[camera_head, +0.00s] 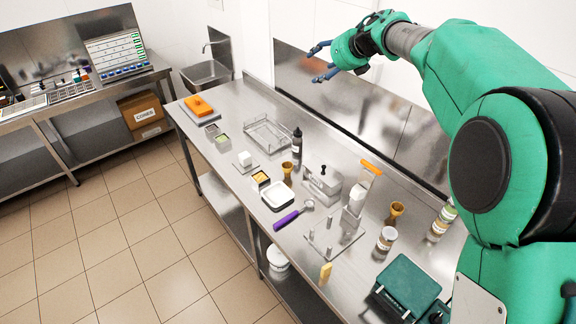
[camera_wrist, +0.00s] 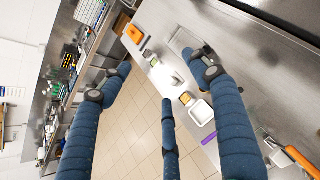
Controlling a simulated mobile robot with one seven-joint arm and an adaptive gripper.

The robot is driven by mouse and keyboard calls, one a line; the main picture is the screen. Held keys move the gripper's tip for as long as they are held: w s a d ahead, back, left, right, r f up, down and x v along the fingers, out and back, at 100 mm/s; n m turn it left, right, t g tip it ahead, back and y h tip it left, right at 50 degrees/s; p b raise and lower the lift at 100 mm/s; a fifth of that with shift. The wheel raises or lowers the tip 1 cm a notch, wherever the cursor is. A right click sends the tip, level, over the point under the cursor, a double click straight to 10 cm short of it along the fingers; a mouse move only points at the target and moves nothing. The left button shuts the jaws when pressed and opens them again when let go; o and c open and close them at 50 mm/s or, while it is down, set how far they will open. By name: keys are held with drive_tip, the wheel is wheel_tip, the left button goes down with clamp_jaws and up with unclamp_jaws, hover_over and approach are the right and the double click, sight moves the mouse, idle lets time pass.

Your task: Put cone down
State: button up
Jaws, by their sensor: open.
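My gripper (camera_head: 322,62) is raised high above the back of the steel counter, near the wall. Its blue fingers are spread wide and hold nothing. In the wrist view the fingers (camera_wrist: 163,88) stand far apart, with only floor and counter beyond them. One brown cone-like piece (camera_head: 287,170) stands upright near the middle of the counter. Another brown cone-like piece (camera_head: 396,212) stands upright farther right, beside a jar. Both are well below and apart from my gripper. I cannot tell whether either sits in a holder.
The steel counter (camera_head: 232,186) carries a wire basket (camera_head: 268,134), a dark bottle (camera_head: 297,143), a white tray (camera_head: 277,196), a purple-handled scoop (camera_head: 287,219), a clear stand (camera_head: 333,240) and a green case (camera_head: 408,286). A cardboard box marked CONES (camera_head: 141,110) sits under the left bench.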

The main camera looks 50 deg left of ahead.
drive_tip(key=s+a+f+n+g+h, duration=0.1)
drive_tip(key=s+a+f+n+h, duration=0.2)
drive_tip(key=f, duration=0.4)
wheel_tip(320, 180, down, 36)
drive_tip(key=y, duration=0.1)
drive_tip(key=shift+s+r, duration=0.2)
drive_tip(key=shift+s, duration=0.15)
drive_tip(key=shift+a+f, duration=0.15)
drive_tip(key=p, duration=0.1)
approach(285, 167)
drive_tip(key=shift+x, duration=1.1)
drive_tip(key=shift+f, duration=0.2)
drive_tip(key=shift+p+x, duration=0.75)
drive_tip(key=shift+x, duration=1.7)
drive_tip(key=c, duration=0.8)
